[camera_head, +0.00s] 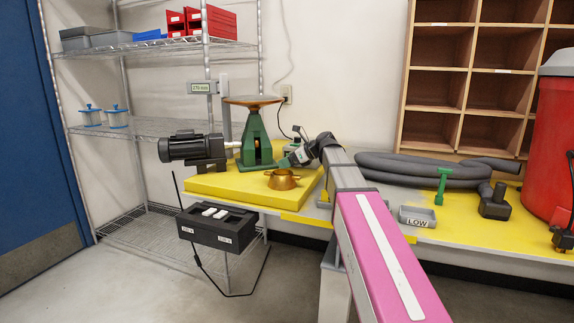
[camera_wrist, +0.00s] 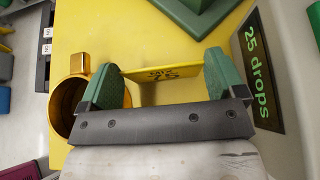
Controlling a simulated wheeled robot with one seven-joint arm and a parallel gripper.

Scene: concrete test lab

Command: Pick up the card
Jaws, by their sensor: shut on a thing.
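The card (camera_wrist: 163,72) is a thin yellow strip with dark markings. It spans between the two green finger pads of my gripper (camera_wrist: 165,82) in the wrist view, which is shut on it with a pad at each end. In the head view my gripper (camera_head: 287,162) is low over the yellow board, just above and behind the brass cup. I cannot make out the card in the head view. Whether it touches the board below is unclear.
A brass cup with lugs (camera_head: 282,180) stands close by; it also shows left of my gripper in the wrist view (camera_wrist: 62,112). A green stand (camera_head: 257,145) and a black motor (camera_head: 190,148) are behind and left. Grey hose (camera_head: 420,165) lies at right.

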